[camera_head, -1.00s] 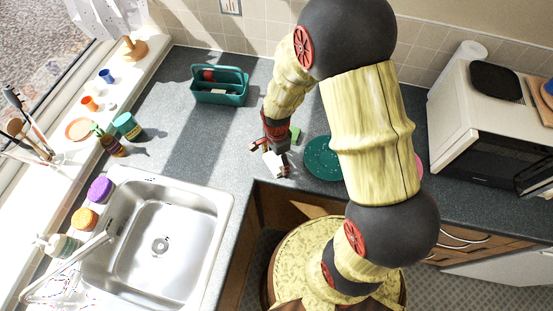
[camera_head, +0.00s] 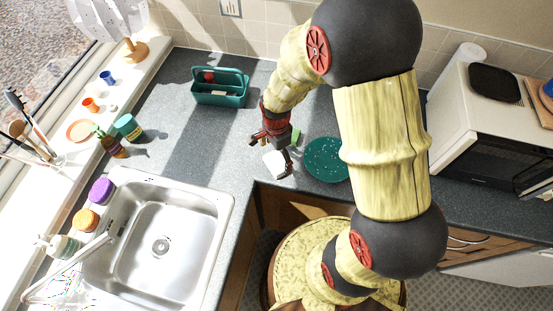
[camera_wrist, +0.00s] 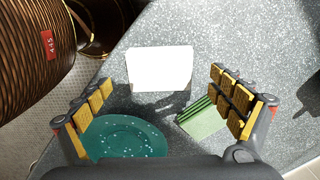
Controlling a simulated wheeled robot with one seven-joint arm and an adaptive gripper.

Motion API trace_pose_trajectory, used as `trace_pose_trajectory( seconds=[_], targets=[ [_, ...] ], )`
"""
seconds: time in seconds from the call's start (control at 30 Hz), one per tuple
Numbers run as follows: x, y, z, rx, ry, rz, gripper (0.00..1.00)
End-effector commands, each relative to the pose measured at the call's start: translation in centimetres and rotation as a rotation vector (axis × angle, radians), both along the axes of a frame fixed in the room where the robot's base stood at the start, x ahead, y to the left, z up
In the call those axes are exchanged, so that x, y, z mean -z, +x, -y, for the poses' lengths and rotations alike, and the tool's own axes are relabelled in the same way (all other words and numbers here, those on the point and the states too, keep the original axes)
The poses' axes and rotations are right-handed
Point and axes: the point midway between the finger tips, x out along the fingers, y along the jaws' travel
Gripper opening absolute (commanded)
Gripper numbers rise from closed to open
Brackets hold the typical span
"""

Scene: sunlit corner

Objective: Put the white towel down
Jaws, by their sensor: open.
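The white towel (camera_head: 275,163) is a small folded white block lying on the grey counter near its front edge. In the wrist view the towel (camera_wrist: 160,68) lies beyond and between my fingers, apart from both. My gripper (camera_head: 272,146) is open and empty, just above and behind the towel in the head view. In the wrist view my gripper (camera_wrist: 160,110) has its two yellow-padded fingers spread wide.
A speckled teal plate (camera_head: 325,159) lies right of the towel. A green sponge-like block (camera_wrist: 203,118) is close to my fingers. A teal caddy (camera_head: 220,88) stands at the back, and the sink (camera_head: 160,240) is at left. Counter between caddy and sink is clear.

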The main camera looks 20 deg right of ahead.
Motion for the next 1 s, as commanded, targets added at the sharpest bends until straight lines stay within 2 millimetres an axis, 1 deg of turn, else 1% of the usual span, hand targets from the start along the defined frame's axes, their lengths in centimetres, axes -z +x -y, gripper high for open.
trace_pose_trajectory(
  seconds=[0.03,0.2,0.33,0.53,0.57,0.63,0.67,0.77,0.8,0.83,0.9,0.97,1.0],
  targets=[
    [-1.4,0.2,0.0,0.0,0.0,0.006,0.93],
    [-4.8,0.1,0.0,0.0,0.0,0.005,0.93],
    [-6.7,0.1,0.0,0.0,0.0,0.003,0.93],
    [-8.4,0.0,0.0,-0.013,0.0,0.007,0.93],
    [-8.9,0.0,0.0,-0.026,0.0,0.013,0.93],
    [-10.6,-0.1,0.0,-0.082,-0.001,0.037,0.93],
    [-11.6,-0.2,0.0,-0.119,-0.003,0.051,0.93],
    [-15.9,-1.1,0.0,-0.291,-0.016,0.115,0.93],
    [-17.8,-1.6,0.0,-0.373,-0.027,0.146,0.93],
    [-19.3,-2.2,0.0,-0.438,-0.037,0.167,0.93],
    [-22.3,-3.6,0.0,-0.589,-0.065,0.217,0.93],
    [-24.8,-5.0,0.0,-0.718,-0.096,0.257,0.93],
    [-26.2,-6.1,0.0,-0.803,-0.12,0.281,0.93]
  ],
)
